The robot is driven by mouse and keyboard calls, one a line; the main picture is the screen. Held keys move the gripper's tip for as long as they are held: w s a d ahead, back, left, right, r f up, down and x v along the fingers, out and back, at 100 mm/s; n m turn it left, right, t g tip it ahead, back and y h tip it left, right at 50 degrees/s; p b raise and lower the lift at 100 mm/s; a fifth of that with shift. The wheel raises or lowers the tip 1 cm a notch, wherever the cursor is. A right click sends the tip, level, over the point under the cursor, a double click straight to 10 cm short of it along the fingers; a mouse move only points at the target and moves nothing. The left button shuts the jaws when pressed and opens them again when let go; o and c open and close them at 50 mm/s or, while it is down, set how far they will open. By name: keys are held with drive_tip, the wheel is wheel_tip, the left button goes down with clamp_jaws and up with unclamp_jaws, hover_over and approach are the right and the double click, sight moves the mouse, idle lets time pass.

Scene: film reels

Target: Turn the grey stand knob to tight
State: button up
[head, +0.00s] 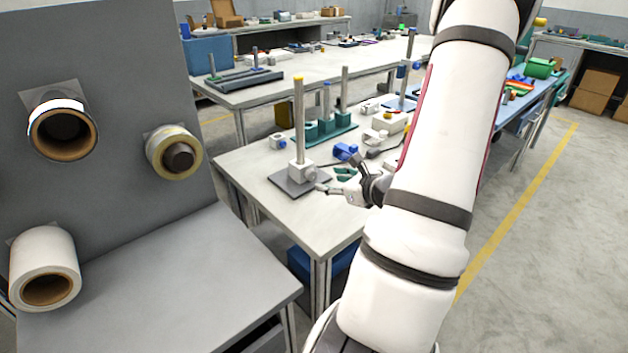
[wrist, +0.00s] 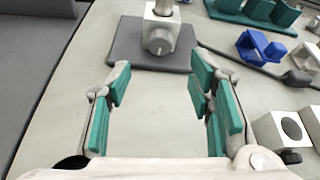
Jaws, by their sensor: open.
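The stand has a dark grey base plate (head: 285,183), a white block (head: 299,172) and an upright post with a yellow top (head: 298,95). In the wrist view the round grey knob (wrist: 159,42) is on the near face of the white block, with a mark on its face whose setting I cannot read. The base plate (wrist: 130,50) lies flat on the table. My gripper (wrist: 160,85) is open and empty, its teal-padded fingers spread wide on the near side of the stand. The knob lies ahead, between the fingers' directions, apart from them. My arm partly hides the table in the head view.
A blue clamp-like part (wrist: 262,46) with a dark cable lies right of the stand. A teal block row (wrist: 255,12) is behind it. A white block with a round hole (wrist: 283,130) stands at right. The table (wrist: 160,130) between my fingers is clear. Rolls hang on a grey panel (head: 120,190) at left.

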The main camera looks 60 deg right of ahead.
sight(313, 177)
drive_tip(key=x, duration=0.8)
drive_tip(key=shift+b, duration=0.3)
drive_tip(key=shift+s+r, duration=0.1)
clamp_jaws()
